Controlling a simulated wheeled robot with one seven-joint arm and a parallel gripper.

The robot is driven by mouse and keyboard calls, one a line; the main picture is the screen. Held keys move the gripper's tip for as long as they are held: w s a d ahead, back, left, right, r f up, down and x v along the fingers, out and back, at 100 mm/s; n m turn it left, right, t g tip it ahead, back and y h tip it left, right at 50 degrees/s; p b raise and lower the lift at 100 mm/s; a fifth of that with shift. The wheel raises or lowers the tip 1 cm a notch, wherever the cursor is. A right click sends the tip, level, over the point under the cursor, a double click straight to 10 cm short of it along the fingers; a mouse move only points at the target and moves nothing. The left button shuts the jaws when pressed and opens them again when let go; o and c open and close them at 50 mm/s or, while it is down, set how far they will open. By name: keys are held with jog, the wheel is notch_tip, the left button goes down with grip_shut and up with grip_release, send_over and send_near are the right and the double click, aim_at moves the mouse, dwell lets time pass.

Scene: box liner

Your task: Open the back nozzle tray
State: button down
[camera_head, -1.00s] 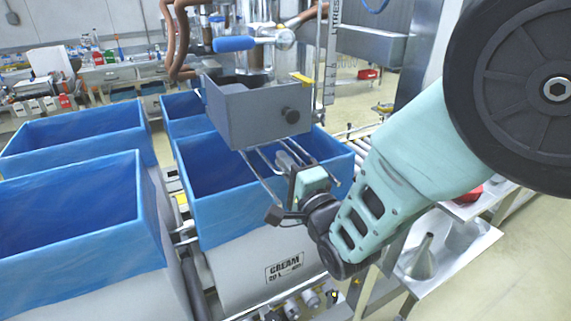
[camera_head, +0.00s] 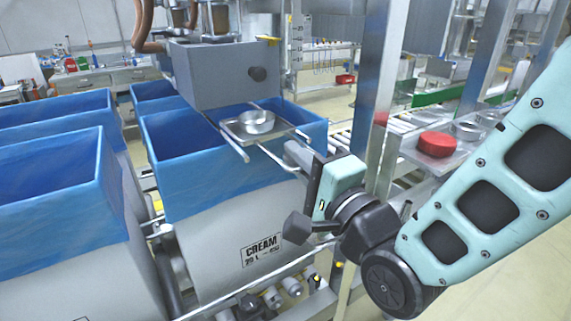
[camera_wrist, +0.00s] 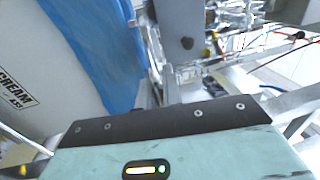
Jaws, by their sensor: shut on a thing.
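The nozzle tray is a small metal plate (camera_head: 276,134) with a round metal dish (camera_head: 256,122) on it. It lies on two thin rails below the grey nozzle box (camera_head: 215,75), above a blue-lined box (camera_head: 215,180) marked CREAM. The plate and dish show in front of the nozzle box's lower edge. My gripper (camera_head: 312,178) is at the tray's near right end, shut on its handle (camera_head: 293,152); the grip point itself is mostly hidden. In the wrist view my gripper's body fills the bottom, and the fingertips and tray cannot be made out.
More blue-lined boxes (camera_head: 45,180) stand at the left. A steel post (camera_head: 380,100) rises close to the right of my gripper. A shelf (camera_head: 455,152) with a red round item (camera_head: 437,144) is beyond it. Valves (camera_head: 270,298) sit below the CREAM box.

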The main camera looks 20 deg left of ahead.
jog(key=shift+v, duration=0.9)
jog(key=shift+r, duration=0.1)
jog(key=c, duration=1.6)
grip_release()
jog(key=shift+o, duration=0.2)
jog(key=shift+r, duration=0.15)
